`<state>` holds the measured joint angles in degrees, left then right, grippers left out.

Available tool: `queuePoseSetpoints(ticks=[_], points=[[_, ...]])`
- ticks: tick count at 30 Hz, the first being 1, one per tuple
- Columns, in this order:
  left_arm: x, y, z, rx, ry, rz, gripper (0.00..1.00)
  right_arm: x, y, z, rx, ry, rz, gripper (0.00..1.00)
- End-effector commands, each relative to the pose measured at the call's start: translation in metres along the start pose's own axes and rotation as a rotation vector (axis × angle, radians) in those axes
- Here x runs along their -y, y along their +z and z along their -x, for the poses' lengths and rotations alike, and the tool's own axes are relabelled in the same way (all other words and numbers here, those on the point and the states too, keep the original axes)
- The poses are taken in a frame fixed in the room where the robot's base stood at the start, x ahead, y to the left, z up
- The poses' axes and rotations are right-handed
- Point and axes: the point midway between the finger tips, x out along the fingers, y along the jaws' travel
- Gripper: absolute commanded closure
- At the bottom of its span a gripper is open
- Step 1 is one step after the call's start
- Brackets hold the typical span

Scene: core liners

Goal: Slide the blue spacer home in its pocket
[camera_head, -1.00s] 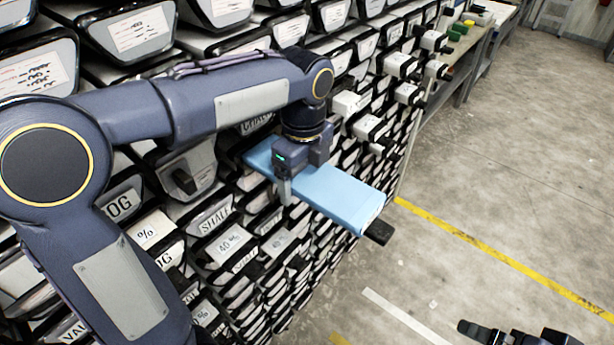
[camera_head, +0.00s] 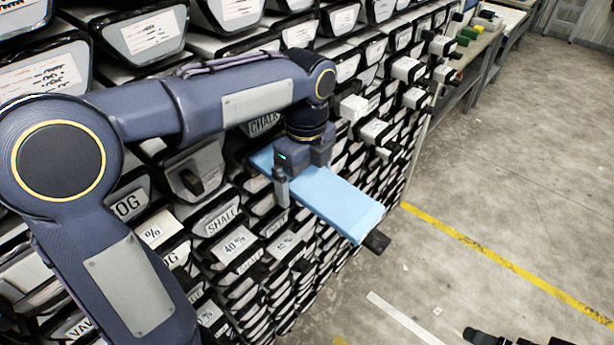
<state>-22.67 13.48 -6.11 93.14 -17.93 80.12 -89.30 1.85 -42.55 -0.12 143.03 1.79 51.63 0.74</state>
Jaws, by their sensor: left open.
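The blue spacer (camera_head: 338,202) is a long flat light-blue block. Its far-left end lies at the front of the rack (camera_head: 233,243), and much of its length sticks out to the lower right over the aisle. My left gripper (camera_head: 284,188) is open at the spacer's rack-side half. One finger hangs beside the near edge; the other is hidden. I cannot tell whether the fingers touch it. The pocket's mouth is hidden by the spacer and my wrist. My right gripper (camera_head: 512,339) shows only in part at the bottom right edge, away from the spacer.
Labelled core liners fill the rack around the spacer. Several grey-white liners (camera_head: 376,132) stick out beyond it. A black block (camera_head: 376,241) shows just below the spacer's outer end. A bench (camera_head: 478,50) stands behind.

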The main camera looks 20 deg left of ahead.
Motion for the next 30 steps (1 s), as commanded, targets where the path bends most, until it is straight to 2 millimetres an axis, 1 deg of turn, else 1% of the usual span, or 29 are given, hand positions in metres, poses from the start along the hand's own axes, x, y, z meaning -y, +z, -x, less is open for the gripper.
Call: queuePoseSetpoints(ticks=[1,5,9,12,15,19,25,26,30], points=[[0.001,0.004,0.006,0.005,-0.009,0.006,0.00,0.000,0.000,0.000,0.000,0.000,0.000,0.00],[0.001,0.003,0.026,0.005,-0.011,0.007,0.00,-0.001,0.001,-0.002,0.000,0.000,0.000,0.00],[0.001,0.001,0.051,0.005,-0.010,0.006,0.00,-0.001,0.001,-0.002,0.000,0.000,0.000,0.00],[0.001,0.000,0.065,0.005,-0.009,0.005,0.00,-0.001,0.001,-0.002,0.000,0.000,0.000,0.00],[0.000,0.000,0.074,0.004,-0.007,0.005,0.00,-0.001,0.001,-0.002,0.000,0.000,0.000,0.00],[0.000,-0.001,0.078,0.004,-0.004,0.004,0.00,-0.001,0.001,-0.002,0.000,0.000,0.000,0.00],[0.000,-0.001,0.077,0.003,-0.003,0.003,0.00,-0.001,0.001,-0.002,0.000,0.000,0.000,0.00],[0.000,-0.001,0.077,0.003,-0.003,0.003,0.03,-0.001,0.001,-0.002,0.000,0.000,0.000,0.00],[0.000,-0.002,0.077,0.003,-0.003,0.002,0.21,-0.001,0.001,-0.002,0.000,0.000,0.000,0.00]])
